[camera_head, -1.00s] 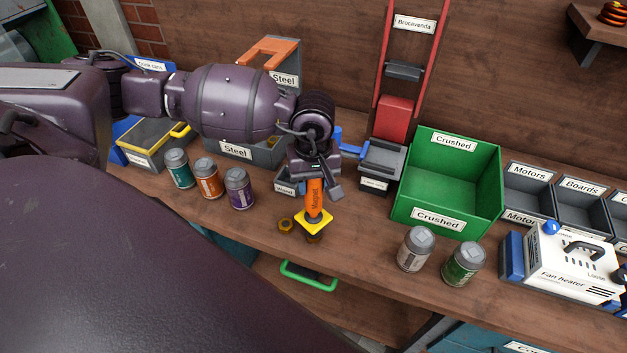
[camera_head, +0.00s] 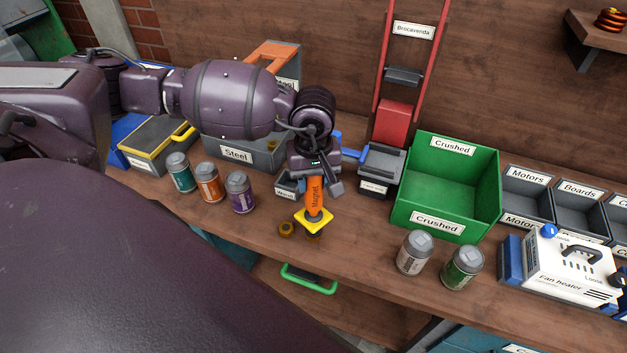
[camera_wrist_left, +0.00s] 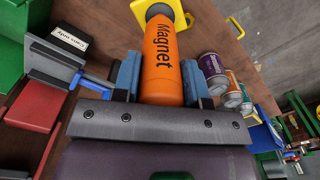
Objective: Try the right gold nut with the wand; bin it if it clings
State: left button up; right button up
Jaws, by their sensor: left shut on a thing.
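The magnet wand (camera_head: 315,197) has an orange handle marked "Magnet" and a yellow plate at its lower end. My left gripper (camera_head: 317,179) is shut on the handle and holds the wand nearly upright, plate down. In the left wrist view the orange handle (camera_wrist_left: 162,75) sits between the blue finger pads. The left gold nut (camera_head: 286,228) lies on the bench just left of the plate. My right gripper is out of view.
The grey Steel bin (camera_head: 236,155) stands behind left, with a small grey bin (camera_head: 286,190) close behind the wand. The green Crushed bin (camera_head: 437,226) is to the right. Cans stand left (camera_head: 240,192) and right (camera_head: 415,252). Bench in front of the wand is clear.

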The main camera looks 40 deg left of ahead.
pick_arm(q)
notch_tip(320, 180, up, 3)
jog(key=shift+r+p, duration=0.1)
jog(key=shift+p, duration=0.5)
jog(key=shift+r, duration=0.8)
jog(key=shift+r+p, duration=0.1)
jog(key=shift+p, duration=0.2)
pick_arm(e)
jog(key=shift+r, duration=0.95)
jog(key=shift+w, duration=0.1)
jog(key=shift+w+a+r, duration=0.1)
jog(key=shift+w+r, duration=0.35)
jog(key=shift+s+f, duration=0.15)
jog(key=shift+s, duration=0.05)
